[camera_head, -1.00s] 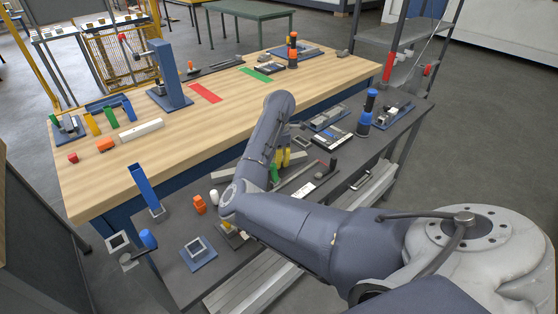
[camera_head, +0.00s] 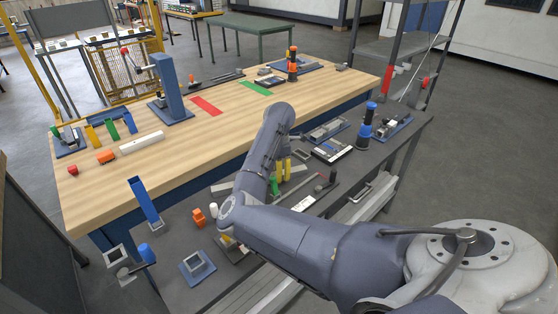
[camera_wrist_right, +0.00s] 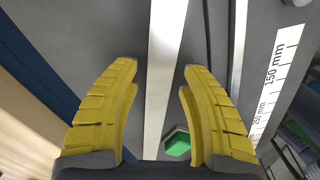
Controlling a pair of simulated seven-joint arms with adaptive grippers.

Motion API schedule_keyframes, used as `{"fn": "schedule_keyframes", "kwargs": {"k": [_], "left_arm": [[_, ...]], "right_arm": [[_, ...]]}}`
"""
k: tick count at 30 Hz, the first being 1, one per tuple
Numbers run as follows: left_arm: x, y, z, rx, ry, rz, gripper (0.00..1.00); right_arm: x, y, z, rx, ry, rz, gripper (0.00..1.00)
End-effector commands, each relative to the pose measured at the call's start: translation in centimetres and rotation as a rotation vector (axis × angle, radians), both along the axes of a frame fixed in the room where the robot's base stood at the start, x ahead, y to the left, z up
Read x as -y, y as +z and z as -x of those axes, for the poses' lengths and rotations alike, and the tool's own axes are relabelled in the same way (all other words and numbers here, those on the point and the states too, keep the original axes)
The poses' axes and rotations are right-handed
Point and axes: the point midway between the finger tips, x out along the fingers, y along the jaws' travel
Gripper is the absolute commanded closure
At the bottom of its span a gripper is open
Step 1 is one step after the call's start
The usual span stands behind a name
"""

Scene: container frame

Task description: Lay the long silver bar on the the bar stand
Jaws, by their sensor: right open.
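My right gripper (camera_head: 281,170) is open, its yellow fingers pointing down over the dark lower table. In the right wrist view the open fingers (camera_wrist_right: 160,100) are on either side of a long silver bar (camera_wrist_right: 163,60). I cannot tell whether they touch it. In the head view one end of the silver bar (camera_head: 222,188) shows left of my right arm; the arm hides its middle. I cannot tell for sure which piece is the bar stand; a blue stand with yellow and green uprights (camera_head: 110,129) is on the wooden table. My left gripper is not in view.
A green hexagonal piece (camera_wrist_right: 177,143) and a ruler strip (camera_wrist_right: 276,75) lie near the fingers. Blue cylinders (camera_head: 368,122) stand farther right. A blue post (camera_head: 172,85) and a white block (camera_head: 141,143) stand on the wooden table (camera_head: 215,125), whose middle is mostly clear.

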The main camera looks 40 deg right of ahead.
Motion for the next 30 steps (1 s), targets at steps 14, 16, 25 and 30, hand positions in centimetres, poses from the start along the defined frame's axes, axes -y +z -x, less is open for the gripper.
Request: {"fn": "schedule_keyframes", "kwargs": {"k": [14,16,25,30], "left_arm": [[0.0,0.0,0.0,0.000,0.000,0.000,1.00],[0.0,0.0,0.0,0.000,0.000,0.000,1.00],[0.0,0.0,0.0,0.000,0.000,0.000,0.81],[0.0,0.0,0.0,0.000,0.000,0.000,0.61]], "right_arm": [[0.0,8.1,-0.1,0.005,-0.002,-0.002,0.56],[0.0,9.0,-0.1,0.005,-0.001,-0.002,0.56],[0.0,11.2,-0.1,0.002,0.000,-0.002,0.56],[0.0,11.4,0.0,0.000,0.000,-0.001,0.56]]}}
